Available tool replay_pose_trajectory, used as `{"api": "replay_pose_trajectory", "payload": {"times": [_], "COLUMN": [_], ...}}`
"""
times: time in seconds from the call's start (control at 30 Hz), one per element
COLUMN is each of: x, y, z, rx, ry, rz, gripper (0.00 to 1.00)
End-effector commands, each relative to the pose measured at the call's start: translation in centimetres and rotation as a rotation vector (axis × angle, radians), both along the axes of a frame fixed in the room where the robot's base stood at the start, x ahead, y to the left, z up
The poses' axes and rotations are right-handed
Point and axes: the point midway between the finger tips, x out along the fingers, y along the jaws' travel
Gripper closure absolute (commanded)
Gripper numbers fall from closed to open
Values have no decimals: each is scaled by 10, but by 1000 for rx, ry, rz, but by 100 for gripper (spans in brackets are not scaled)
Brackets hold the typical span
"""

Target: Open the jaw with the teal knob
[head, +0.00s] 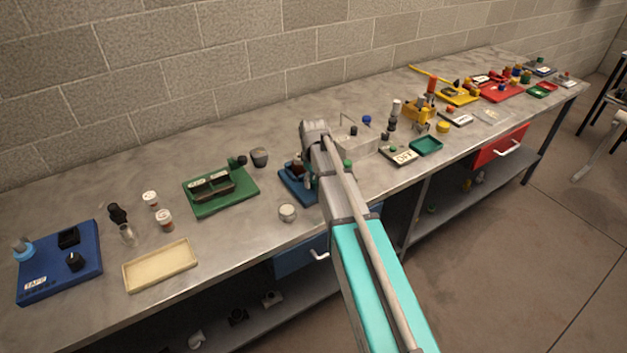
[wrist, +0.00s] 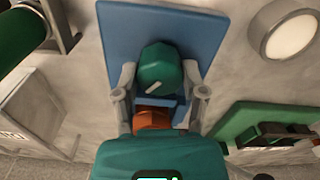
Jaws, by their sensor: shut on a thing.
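In the wrist view the teal knob (wrist: 158,66) stands above a blue base plate (wrist: 112,28). It has a pale pointer mark on its face. My gripper (wrist: 159,73) has one grey finger on each side of the knob and is shut on it. An orange-brown part (wrist: 152,119) sits just below the knob, partly hidden by my own teal housing. In the head view the blue base (head: 292,184) lies on the bench beside my wrist. My arm covers much of it, and I cannot make out the knob or the jaw opening there.
A round pale jar (head: 287,213) stands close in front of the blue base. A green plate (head: 240,200) with dark parts lies to the left. A clear box (head: 357,141) is just right of my arm. A cream tray (head: 160,265) is near the bench's front edge.

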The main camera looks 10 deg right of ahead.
Motion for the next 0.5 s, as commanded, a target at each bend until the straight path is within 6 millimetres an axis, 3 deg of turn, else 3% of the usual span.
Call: {"api": "replay_pose_trajectory", "payload": {"times": [0.5], "x": [1], "y": [1], "z": [0], "rx": [1], "ry": [-2], "rz": [360], "gripper": [93]}}
